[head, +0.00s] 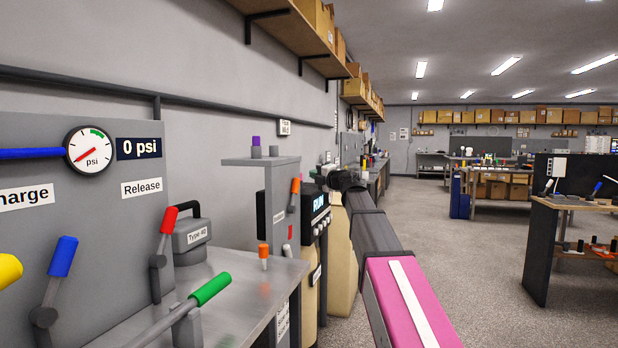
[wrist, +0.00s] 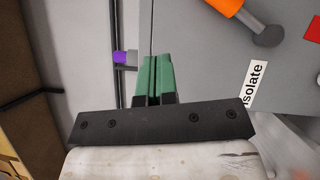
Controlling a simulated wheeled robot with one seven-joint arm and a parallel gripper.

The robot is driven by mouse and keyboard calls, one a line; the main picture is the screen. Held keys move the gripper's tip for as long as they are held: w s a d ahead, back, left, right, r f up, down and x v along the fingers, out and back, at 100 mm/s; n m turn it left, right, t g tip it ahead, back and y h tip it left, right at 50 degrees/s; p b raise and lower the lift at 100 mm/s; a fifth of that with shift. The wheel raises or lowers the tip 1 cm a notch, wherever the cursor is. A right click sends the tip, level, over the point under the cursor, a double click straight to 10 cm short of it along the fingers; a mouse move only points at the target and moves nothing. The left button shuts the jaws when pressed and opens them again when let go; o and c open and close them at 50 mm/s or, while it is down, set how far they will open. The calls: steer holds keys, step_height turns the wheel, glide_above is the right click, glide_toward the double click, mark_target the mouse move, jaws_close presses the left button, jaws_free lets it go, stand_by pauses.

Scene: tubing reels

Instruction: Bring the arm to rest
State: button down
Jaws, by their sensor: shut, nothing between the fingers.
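My gripper (wrist: 153,62) shows in the wrist view with its two green fingers pressed together and nothing between them. Behind the fingers are a grey wall and a grey panel (wrist: 205,65). In the head view my arm, pink and dark grey, reaches from the bottom right toward the middle. I cannot clearly make out the gripper there. The fingers appear apart from the panel and from the orange lever (wrist: 225,6) in the wrist view.
A steel bench (head: 235,290) with red, green and blue levers and a gauge (head: 89,148) reading 0 psi stands left. A grey stand (head: 278,205) holds an orange lever and a purple piece (head: 256,142). Open floor (head: 470,275) lies right.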

steer(key=shift+s+d, duration=0.1)
steer(key=shift+d, duration=0.05)
steer(key=s+d+f+m+t+h, duration=0.1)
steer(key=d+f+m+t+h, duration=0.1)
steer(key=d+f+m+h, duration=0.8)
steer(key=s+d+f+m+t+h, duration=0.15)
steer(key=d+f+m+h, duration=0.25)
steer(key=f+m, duration=0.8)
steer(key=s+d+f+m+g+h, duration=0.15)
steer(key=s+f+g, duration=0.3)
steer(key=f, duration=0.65)
steer(key=s+d+f+m+g+h, duration=0.1)
steer(key=s+d+f+g+h, duration=0.3)
steer(key=f, duration=0.6)
steer(key=s+a+f+m+g+y, duration=0.1)
steer(key=s+a+f+g+y, duration=0.1)
steer(key=s+f, duration=0.4)
steer(key=s+a+f+m+g+y, duration=0.1)
steer(key=s+f+g, duration=0.3)
steer(key=s, duration=0.6)
steer(key=s+a+f+m+g+y, duration=0.2)
steer(key=s+a+f+g+y, duration=0.1)
steer(key=s+f, duration=0.5)
steer(key=shift+s+f+g+y, duration=0.25)
steer(key=shift+f+g+y, duration=0.05)
steer(key=shift+f+y, duration=0.05)
